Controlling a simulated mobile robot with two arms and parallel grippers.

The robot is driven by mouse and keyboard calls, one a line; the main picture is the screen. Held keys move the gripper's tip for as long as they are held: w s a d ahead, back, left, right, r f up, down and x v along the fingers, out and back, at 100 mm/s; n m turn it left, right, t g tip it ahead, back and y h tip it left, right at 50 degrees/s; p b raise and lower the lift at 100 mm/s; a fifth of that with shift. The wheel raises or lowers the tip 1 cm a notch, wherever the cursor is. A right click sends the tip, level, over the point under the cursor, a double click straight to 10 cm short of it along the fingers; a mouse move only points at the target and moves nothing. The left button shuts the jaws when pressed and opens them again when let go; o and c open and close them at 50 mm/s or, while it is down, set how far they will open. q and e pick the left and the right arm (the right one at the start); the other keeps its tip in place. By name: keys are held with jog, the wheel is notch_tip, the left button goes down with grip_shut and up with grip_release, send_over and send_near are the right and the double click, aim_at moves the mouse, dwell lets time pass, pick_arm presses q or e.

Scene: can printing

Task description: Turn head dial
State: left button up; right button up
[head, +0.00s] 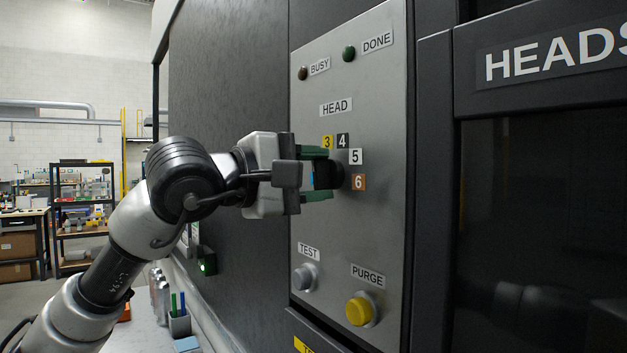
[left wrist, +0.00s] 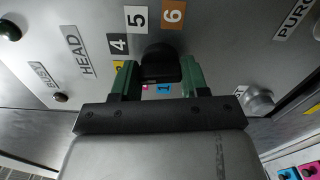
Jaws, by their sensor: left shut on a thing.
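The head dial is a black round knob (head: 336,175) on a grey control panel (head: 310,225), under the HEAD label. Number tags ring it: yellow 3, black 4, white 5 and orange 6 show in the head view. In the left wrist view the dial (left wrist: 160,62) sits between green fingers, with blue 1 and part of a pink tag below it. My left gripper (head: 318,174) reaches in from the left and is shut on the dial; its fingers (left wrist: 161,76) flank the knob. The dial's pointer is hidden. My right gripper is in neither view.
The dark BUSY lamp (head: 303,73) and green DONE lamp (head: 349,53) are above the dial. The grey TEST button (head: 305,277) and yellow PURGE button (head: 360,310) are below. A dark HEADS cabinet (head: 540,200) stands right of the panel.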

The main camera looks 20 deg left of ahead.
pick_arm(q)
jog(key=m, duration=0.5)
jog(key=shift+m, duration=0.3)
dwell(0.4)
jog(key=o, duration=0.9)
jog(key=b+v, duration=0.3)
jog(key=v, duration=0.7)
jog(key=shift+s+a+b, duration=0.25)
jog(key=shift+s+b, duration=0.05)
